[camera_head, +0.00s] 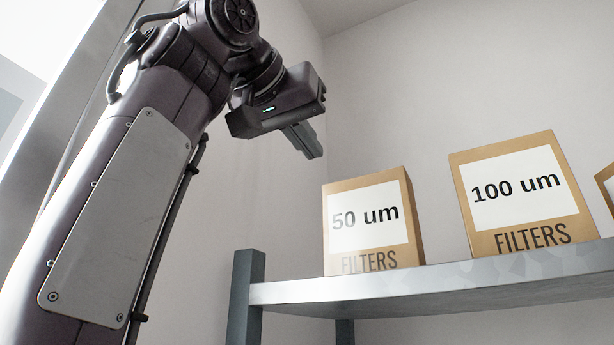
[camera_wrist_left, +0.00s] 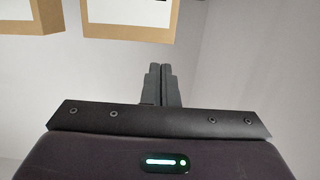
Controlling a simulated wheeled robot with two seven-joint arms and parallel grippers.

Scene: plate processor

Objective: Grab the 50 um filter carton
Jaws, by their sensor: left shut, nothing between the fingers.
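The 50 um filter carton (camera_head: 415,232) is a brown box with a white label, standing upright on a metal shelf (camera_head: 400,289) in the head view. My left gripper (camera_head: 314,155) is up and to the left of this carton, apart from it. Its fingers are together and empty. In the left wrist view the shut fingers (camera_wrist_left: 165,84) point toward a brown carton (camera_wrist_left: 132,31) at the top edge, with a gap between. The label text there is cut off. My right gripper is not in view.
The 100 um filter carton (camera_head: 460,190) stands to the right on the same shelf, with a gap between. Part of another carton (camera_head: 607,184) shows at the right edge. A dark shelf post (camera_head: 247,290) stands at the shelf's left end. Pale walls lie behind.

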